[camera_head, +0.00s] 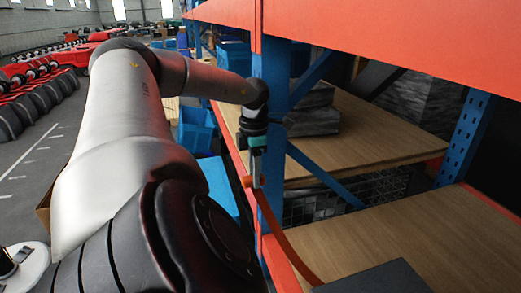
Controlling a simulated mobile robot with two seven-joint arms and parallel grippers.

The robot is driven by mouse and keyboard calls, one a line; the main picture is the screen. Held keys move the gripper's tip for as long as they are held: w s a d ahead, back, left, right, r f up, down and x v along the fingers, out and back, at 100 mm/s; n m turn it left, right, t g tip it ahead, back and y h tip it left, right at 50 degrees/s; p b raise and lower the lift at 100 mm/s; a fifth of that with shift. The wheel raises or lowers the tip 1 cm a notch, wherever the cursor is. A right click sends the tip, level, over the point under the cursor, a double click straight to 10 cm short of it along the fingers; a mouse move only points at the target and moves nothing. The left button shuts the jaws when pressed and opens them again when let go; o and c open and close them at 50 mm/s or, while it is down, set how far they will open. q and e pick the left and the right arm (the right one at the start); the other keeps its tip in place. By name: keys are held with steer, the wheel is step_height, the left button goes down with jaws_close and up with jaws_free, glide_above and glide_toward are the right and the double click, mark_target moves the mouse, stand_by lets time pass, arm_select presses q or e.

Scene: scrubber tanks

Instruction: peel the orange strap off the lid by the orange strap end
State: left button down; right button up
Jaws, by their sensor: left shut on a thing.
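The orange strap (285,240) hangs in a curve from my left gripper (252,182) down to the dark grey lid (372,281) at the bottom edge. My left gripper is shut on the orange strap end (248,182), which sits between its fingertips. The gripper is well above the lid and to its left, in front of the blue rack post. The strap's lower end meets the lid's left edge, and most of the lid is cut off by the picture's edge. My right gripper is not in view.
A rack with a blue post (273,110), orange beams and wooden shelves (405,225) stands close on the right. Grey boxes (315,115) rest on the upper shelf. Blue bins (196,130) stand behind my left arm. Open floor with red-and-black machines (25,95) is at left.

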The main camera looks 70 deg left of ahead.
mark_target(245, 180)
arm_select(q)
steer(key=shift+s+f, duration=0.15)
steer(key=shift+s+d+f+b, duration=0.15)
steer(key=shift+s+f+b, duration=0.4)
steer(key=shift+s+b, duration=0.15)
steer(key=shift+s+d+f+b, duration=0.15)
steer(key=shift+s+f+b, duration=0.4)
steer(key=shift+b, duration=0.2)
steer(key=shift+s+d+f+b, duration=0.25)
steer(key=shift+s+f+b, duration=0.35)
steer(key=shift+s+b, duration=0.25)
steer(key=shift+s+d+f+b, duration=0.25)
steer(key=shift+s+f+b, duration=0.35)
steer(key=shift+s, duration=0.35)
steer(key=shift+w, duration=0.15)
steer(key=w+d+p, duration=0.3)
steer(key=w, duration=0.8)
steer(key=w+d+p, duration=0.4)
steer(key=w, duration=0.7)
steer(key=shift+w, duration=0.15)
steer(key=shift+a, duration=0.1)
